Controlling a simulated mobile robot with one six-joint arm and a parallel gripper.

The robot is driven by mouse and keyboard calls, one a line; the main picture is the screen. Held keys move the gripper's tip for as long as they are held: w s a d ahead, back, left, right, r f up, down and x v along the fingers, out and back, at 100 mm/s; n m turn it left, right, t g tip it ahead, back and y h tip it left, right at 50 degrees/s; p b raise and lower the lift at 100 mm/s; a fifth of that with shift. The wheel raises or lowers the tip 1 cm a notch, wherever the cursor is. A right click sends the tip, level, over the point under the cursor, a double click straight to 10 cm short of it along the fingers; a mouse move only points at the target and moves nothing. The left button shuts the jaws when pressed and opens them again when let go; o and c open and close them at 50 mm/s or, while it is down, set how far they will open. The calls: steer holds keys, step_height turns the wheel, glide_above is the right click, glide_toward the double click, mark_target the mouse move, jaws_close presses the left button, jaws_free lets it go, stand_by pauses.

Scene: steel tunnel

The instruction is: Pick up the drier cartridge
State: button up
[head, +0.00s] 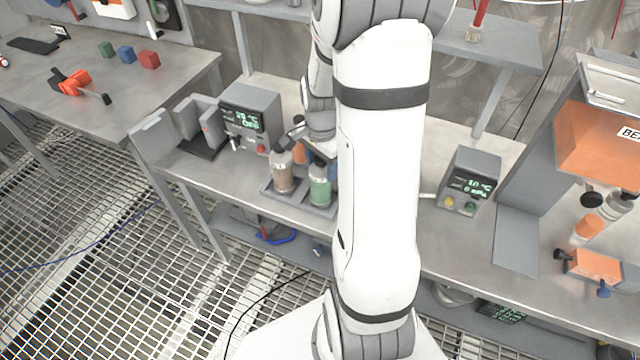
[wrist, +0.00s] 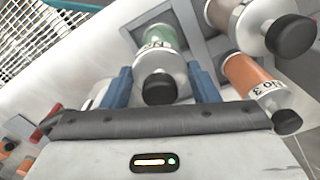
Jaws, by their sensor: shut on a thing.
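My gripper (wrist: 163,84) has its blue fingers on both sides of the green cartridge (wrist: 163,40) and is shut on it, at the pale collar below the black cap. The green cartridge (head: 320,190) stands upright at the tray's right side in the head view; I cannot tell whether its base is off the tray. A brown cartridge (head: 283,178) stands left of it. An orange cartridge (wrist: 248,78), labelled No 3, is beside my gripper. Which cartridge is the drier is not readable. My arm hides part of the tray in the head view.
The grey tray (head: 268,193) sits on the steel bench (head: 235,180). A grey display unit (head: 250,115) stands behind left, another (head: 470,182) to the right. An orange-fronted cabinet (head: 598,145) stands far right. The bench front left of the tray is clear.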

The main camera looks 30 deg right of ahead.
steer(key=c, duration=0.8)
